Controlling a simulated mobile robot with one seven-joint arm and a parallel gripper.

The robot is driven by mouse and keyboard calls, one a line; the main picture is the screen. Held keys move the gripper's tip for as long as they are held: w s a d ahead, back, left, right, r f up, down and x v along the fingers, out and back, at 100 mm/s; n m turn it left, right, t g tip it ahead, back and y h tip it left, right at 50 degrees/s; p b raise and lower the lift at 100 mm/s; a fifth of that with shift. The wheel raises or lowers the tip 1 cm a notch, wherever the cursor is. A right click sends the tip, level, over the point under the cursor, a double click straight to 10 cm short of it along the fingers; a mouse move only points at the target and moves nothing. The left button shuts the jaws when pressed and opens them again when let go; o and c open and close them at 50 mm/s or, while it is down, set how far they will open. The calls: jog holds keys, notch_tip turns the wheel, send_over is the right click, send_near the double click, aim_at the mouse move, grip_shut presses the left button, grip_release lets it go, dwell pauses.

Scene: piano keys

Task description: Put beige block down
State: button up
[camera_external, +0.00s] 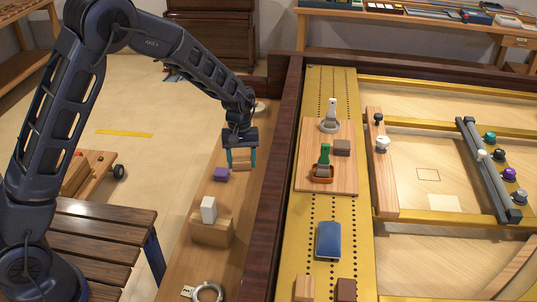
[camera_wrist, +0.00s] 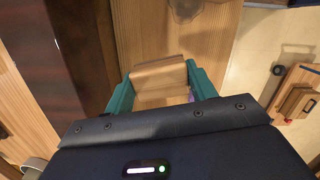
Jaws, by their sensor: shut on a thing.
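The beige block (camera_external: 241,159) is a light wooden block between the teal fingers of my gripper (camera_external: 241,160). My gripper is shut on it, over the narrow wooden ledge (camera_external: 232,187) left of the dark rail. In the wrist view, the beige block (camera_wrist: 160,80) sits between the two teal fingers of my gripper (camera_wrist: 161,88), with the wooden ledge behind it. I cannot tell whether the block touches the ledge.
A metal ring (camera_external: 208,292) lies at the near end. The dark rail (camera_external: 275,150) runs along the right.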

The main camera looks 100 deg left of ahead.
jog(key=s+a+n+y, duration=0.1)
jog(key=s+a+n, duration=0.3)
jog(key=a, duration=0.8)
jog(key=s+a+n+t, duration=0.1)
jog(key=a+n, duration=0.5)
jog(key=a, duration=0.6)
jog(key=s+a+n+y, duration=0.1)
jog(key=s+a+n, duration=0.3)
jog(key=a, duration=0.8)
jog(key=shift+n, duration=0.7)
jog(key=f, duration=1.3)
jog(key=w+f, duration=0.1)
jog(key=f, duration=0.5)
jog(key=shift+f, duration=0.25)
jog(key=shift+f, duration=0.15)
jog(key=o, duration=1)
notch_tip(320, 180, up, 12)
jog(key=s, duration=0.1)
jog(key=shift+s, duration=0.35)
